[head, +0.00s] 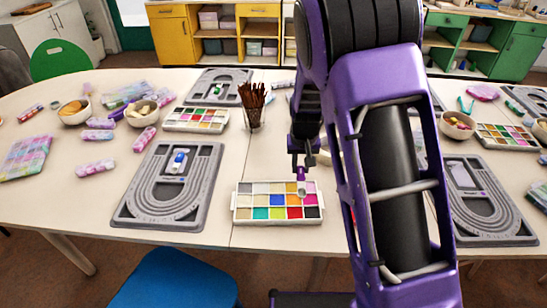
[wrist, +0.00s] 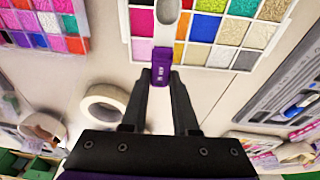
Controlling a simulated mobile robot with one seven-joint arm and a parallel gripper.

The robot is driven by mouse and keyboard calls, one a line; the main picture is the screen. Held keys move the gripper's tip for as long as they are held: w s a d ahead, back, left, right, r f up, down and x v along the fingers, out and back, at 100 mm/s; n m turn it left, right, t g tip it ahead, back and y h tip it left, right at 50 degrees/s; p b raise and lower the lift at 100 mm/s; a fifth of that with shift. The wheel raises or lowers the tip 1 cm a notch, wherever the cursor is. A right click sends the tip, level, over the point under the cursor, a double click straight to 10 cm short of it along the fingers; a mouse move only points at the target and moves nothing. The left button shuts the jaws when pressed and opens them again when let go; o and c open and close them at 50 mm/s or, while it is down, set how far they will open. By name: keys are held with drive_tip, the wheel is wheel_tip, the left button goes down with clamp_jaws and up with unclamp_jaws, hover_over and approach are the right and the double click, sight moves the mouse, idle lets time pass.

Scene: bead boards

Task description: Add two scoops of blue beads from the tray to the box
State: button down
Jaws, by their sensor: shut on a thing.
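My gripper (head: 302,164) is shut on the handle of a small scoop (wrist: 162,68). The handle is purple, with a pale bowl end. In the head view the scoop hangs down over the back right part of the white bead tray (head: 235,208). The tray also fills the upper part of the wrist view (wrist: 124,30), with the scoop bowl over its compartments. I cannot tell whether the bowl holds beads. The blue beads (head: 277,200) fill a middle-row compartment, also seen in the wrist view (wrist: 203,28), beside the scoop. I cannot tell which container is the box.
A grey bead board (head: 128,205) lies left of the tray and another (head: 500,228) to the right. A cup of brown sticks (head: 253,115) stands behind the tray. A second bead tray (head: 168,121) is farther back. A tape roll (wrist: 88,97) lies near the gripper.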

drive_tip(key=w+a+t, duration=0.1)
drive_tip(key=w+a, duration=0.3)
drive_tip(key=a, duration=0.3)
drive_tip(key=shift+s+d+f+t+y+b, duration=0.1)
drive_tip(key=shift+s+f+t+b, duration=0.4)
drive_tip(key=shift+f+b, duration=0.55)
drive_tip(key=shift+s+f+t+y+b, duration=0.1)
drive_tip(key=shift+s+f+t+b, duration=0.25)
drive_tip(key=shift+f+t+b, duration=0.7)
drive_tip(key=shift+s+d+f+t+y+b, duration=0.15)
drive_tip(key=shift+s+f+b, duration=0.35)
drive_tip(key=shift+b, duration=1)
drive_tip(key=shift+w+a, duration=0.1)
